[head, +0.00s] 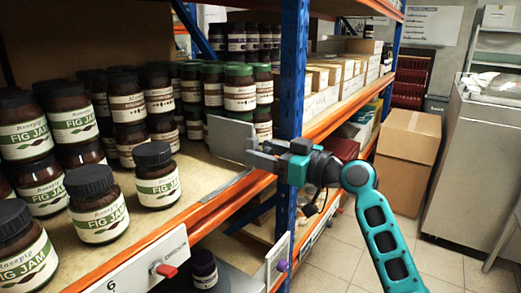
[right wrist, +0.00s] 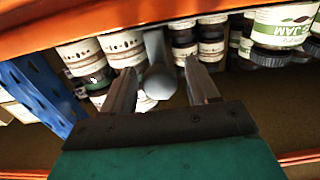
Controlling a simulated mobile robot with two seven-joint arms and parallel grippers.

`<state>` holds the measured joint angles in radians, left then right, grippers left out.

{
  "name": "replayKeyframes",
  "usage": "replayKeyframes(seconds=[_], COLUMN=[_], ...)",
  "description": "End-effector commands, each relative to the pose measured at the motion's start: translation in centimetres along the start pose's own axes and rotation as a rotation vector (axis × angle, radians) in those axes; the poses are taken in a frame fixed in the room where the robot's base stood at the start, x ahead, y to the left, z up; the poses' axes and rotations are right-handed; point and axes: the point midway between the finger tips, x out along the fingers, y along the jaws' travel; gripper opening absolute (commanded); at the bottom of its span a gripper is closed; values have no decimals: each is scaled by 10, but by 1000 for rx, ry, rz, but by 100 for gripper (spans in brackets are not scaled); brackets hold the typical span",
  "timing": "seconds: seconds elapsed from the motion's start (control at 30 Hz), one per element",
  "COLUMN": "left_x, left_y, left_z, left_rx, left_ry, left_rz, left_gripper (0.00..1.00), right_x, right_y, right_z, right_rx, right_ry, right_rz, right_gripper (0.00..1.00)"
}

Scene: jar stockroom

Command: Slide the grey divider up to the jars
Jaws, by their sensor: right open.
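The grey divider (head: 230,139) stands upright on the shelf near the blue post, with a flat grey foot (head: 224,188) along the shelf. Fig jam jars (head: 157,186) with black lids stand to its left, with a bare strip of shelf between the front jar and the divider. My right gripper (head: 253,151) is open at the divider's front edge. In the right wrist view, the rounded grey end of the divider (right wrist: 158,80) shows between the two open fingers (right wrist: 163,72); contact cannot be made out. My left gripper is not in view.
Darker-labelled and green-lidded jars (head: 239,92) stand behind the divider. The blue post (head: 291,75) is close to my right gripper. An orange shelf edge (head: 205,210) runs along the front, with a label plate and red knob (head: 165,269) below. A cardboard box (head: 407,145) stands right.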

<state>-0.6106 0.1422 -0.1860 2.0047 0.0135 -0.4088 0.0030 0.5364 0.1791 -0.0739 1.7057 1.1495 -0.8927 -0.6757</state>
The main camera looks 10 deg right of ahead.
Motion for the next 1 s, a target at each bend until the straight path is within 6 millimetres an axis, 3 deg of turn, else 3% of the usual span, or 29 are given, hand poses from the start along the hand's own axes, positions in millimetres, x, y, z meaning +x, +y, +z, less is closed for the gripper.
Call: replayKeyframes(seconds=[0.17, 0.47, 1.0], left_x=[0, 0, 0], left_y=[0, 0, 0], left_z=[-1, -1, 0], left_rx=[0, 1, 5], left_ry=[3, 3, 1], left_rz=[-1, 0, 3], left_gripper=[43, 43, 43], right_x=[13, 14, 14], right_y=[0, 0, 0], right_z=[0, 0, 0], right_rx=[0, -1, 0], right_ry=[-1, -1, -1], right_rz=[-1, 0, 0], right_gripper=[59, 58, 7])
